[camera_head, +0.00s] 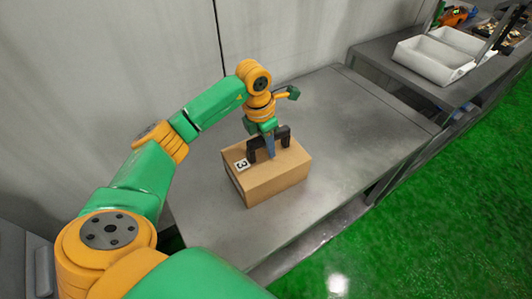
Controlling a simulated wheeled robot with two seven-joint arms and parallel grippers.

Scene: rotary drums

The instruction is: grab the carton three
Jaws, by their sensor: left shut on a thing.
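A brown cardboard carton (272,184) with a white label marked 3 stands upright on the grey metal table, near its left part. My left gripper (269,153) points down at the carton's top, with its two black fingers spread apart and a blue-grey strip of tape between them. The fingers are at the top face, shut on the carton. How deep the fingertips reach is hard to tell. My right gripper is not in view.
The grey table (365,135) is bare to the right of the carton. A white two-part bin (435,60) stands on another bench at the upper right. A grey wall is behind, and green floor (430,215) lies at the right.

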